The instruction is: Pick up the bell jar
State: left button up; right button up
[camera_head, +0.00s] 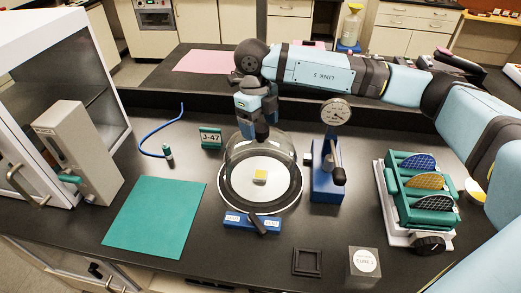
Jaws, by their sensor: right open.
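The bell jar (245,158) is a clear glass dome in the middle of the bench. It stands upright over a white round plate (238,198) with a dark rim, and a small yellow sample (260,176) shows through the glass. My right gripper (262,134) points down at the top of the jar, its fingers open. The fingers and wrist hide the jar's top, so I cannot tell whether they touch it or stand around a knob. My left gripper is not in view.
A dial gauge (335,112) on a blue stand (324,178) stands close to the jar's right. A blue block (250,222) with a dark lever is in front. A J-47 sign (210,138) and green mat (155,217) lie left; a wafer rack (417,200) stands right.

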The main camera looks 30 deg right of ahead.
notch_tip(320, 180, down, 2)
jog(key=shift+d, duration=0.1)
jog(key=shift+s, duration=0.1)
jog(key=shift+c, duration=0.2)
grip_shut()
jog(key=shift+r, duration=0.15)
